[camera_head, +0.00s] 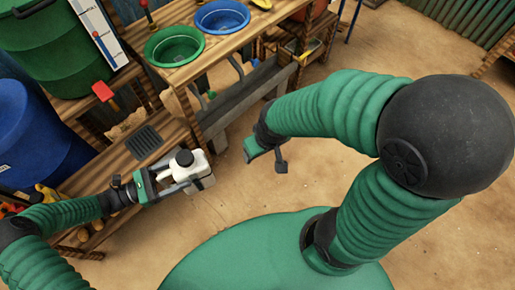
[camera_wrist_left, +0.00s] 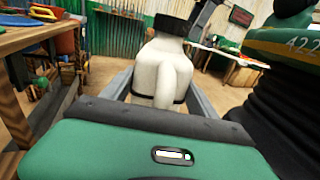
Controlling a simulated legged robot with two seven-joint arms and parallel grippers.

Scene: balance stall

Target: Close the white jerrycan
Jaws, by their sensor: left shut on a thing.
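The white jerrycan (camera_head: 201,170) is held by my left gripper (camera_head: 185,178), in the lower left part of the head view. It is in the air beside the wooden bench. A round black cap (camera_head: 184,158) shows at its top; I cannot tell how tightly it sits. In the left wrist view the jerrycan (camera_wrist_left: 160,72) stands between the two grey fingers, with the black cap (camera_wrist_left: 170,27) at its upper end. My right gripper (camera_head: 267,158) hangs over the floor, right of the jerrycan and apart from it; its jaws are too small to read.
A wooden bench carries a green basin (camera_head: 174,46) and a blue basin (camera_head: 221,17). A lower shelf holds a dark ribbed pad (camera_head: 144,142) and a red scoop-like tool (camera_head: 104,92). Green (camera_head: 70,50) and blue (camera_head: 35,135) barrels stand left. Sandy floor is open around my right gripper.

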